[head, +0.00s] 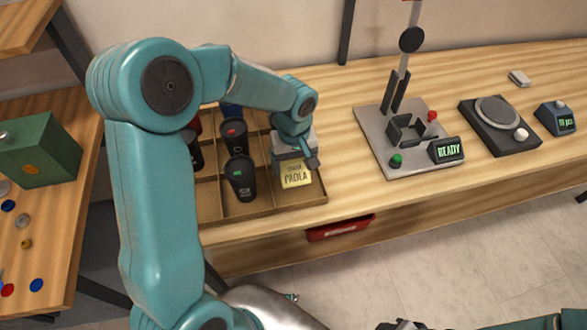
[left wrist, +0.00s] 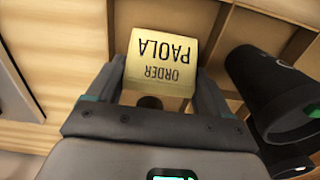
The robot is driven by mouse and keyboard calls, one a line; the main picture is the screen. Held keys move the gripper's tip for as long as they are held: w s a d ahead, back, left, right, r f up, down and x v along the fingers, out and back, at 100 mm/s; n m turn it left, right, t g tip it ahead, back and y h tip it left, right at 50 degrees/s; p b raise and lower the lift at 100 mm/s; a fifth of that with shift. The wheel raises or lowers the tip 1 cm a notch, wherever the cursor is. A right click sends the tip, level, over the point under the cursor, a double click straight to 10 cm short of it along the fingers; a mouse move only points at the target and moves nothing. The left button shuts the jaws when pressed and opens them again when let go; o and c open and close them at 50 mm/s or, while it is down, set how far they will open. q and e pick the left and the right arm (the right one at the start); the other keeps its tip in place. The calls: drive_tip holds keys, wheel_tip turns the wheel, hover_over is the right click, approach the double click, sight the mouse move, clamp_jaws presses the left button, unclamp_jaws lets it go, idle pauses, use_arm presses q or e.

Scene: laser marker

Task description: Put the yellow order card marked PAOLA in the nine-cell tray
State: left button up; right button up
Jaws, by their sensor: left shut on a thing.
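The yellow order card (head: 296,174) reads ORDER PAOLA. It is at the front right cell of the wooden nine-cell tray (head: 262,211). My left gripper (head: 298,160) is shut on the card from above and behind. In the left wrist view the card (left wrist: 158,68) stands between the two fingers of my left gripper (left wrist: 158,92), its lettering upside down. I cannot tell whether the card touches the tray floor. Black tumblers (head: 240,178) stand in other cells; one tumbler also shows at the right of the left wrist view (left wrist: 272,95). My right gripper is not clearly in view.
A laser marker (head: 408,140) with a READY display stands right of the tray. A scale (head: 497,125) and small display (head: 555,118) are farther right. A green box (head: 38,150) and coloured discs lie on the left table. A red bin (head: 341,227) sits below the counter edge.

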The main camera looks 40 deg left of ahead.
sight(294, 171)
use_arm(q)
wheel_tip(294, 171, down, 3)
drive_tip(key=shift+a+r, duration=0.1)
drive_tip(key=shift+r, duration=0.1)
drive_tip(key=shift+w+f, duration=0.1)
drive_tip(key=shift+f, duration=0.05)
drive_tip(key=shift+f+b, duration=0.15)
drive_tip(key=shift+b, duration=0.15)
drive_tip(key=o, duration=0.9)
drive_tip(key=shift+o, duration=0.2)
drive_tip(key=shift+r, duration=0.2)
wheel_tip(294, 171, up, 12)
drive_tip(key=shift+r+p, duration=0.1)
drive_tip(key=shift+p, duration=0.5)
